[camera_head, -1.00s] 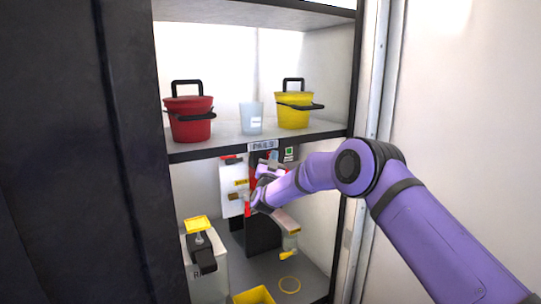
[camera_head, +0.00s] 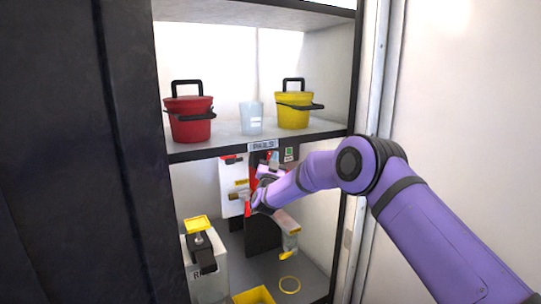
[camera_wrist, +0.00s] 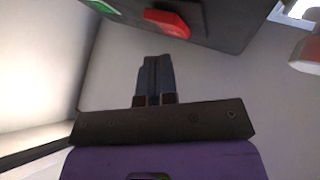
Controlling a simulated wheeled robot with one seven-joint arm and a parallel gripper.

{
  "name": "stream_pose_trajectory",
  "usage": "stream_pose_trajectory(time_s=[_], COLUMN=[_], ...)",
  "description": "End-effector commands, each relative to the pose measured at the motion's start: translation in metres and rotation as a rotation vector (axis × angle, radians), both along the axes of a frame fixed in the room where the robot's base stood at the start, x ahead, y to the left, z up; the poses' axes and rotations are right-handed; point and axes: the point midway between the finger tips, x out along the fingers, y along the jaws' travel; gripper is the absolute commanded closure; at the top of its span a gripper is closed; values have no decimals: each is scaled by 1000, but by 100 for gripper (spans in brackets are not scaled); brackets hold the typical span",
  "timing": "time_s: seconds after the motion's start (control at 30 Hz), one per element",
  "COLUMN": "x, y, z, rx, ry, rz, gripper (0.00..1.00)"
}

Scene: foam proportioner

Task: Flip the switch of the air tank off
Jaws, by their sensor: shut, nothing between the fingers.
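In the wrist view, a red switch-like piece (camera_wrist: 168,22) sits on the edge of a dark panel (camera_wrist: 215,22), with a green patch (camera_wrist: 103,7) to its left. My gripper (camera_wrist: 153,62) is shut and empty. Its fingertips point toward the panel, just below the red piece in the picture, and look apart from it. In the head view, my wrist covers much of the panel on the lower shelf. A bit of red shows above my wrist, and a green square (camera_head: 289,151) is visible beside it. I cannot tell which part is the air tank.
The upper shelf holds a red pail (camera_head: 189,118), a clear cup (camera_head: 251,119) and a yellow pail (camera_head: 294,110). The cabinet's right post (camera_head: 343,215) stands close to my arm.

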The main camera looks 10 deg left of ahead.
Motion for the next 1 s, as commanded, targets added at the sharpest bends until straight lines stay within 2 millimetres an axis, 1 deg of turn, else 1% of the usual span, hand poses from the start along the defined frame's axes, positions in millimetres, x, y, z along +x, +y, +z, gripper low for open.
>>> stream_pose_trajectory(time_s=[0.47, 1.0], x=[-6, -41], y=[-4, -29], z=[-1, -6], rx=[-1, 0], ry=[0, -1], rz=[-1, -2], gripper=[100, 100])
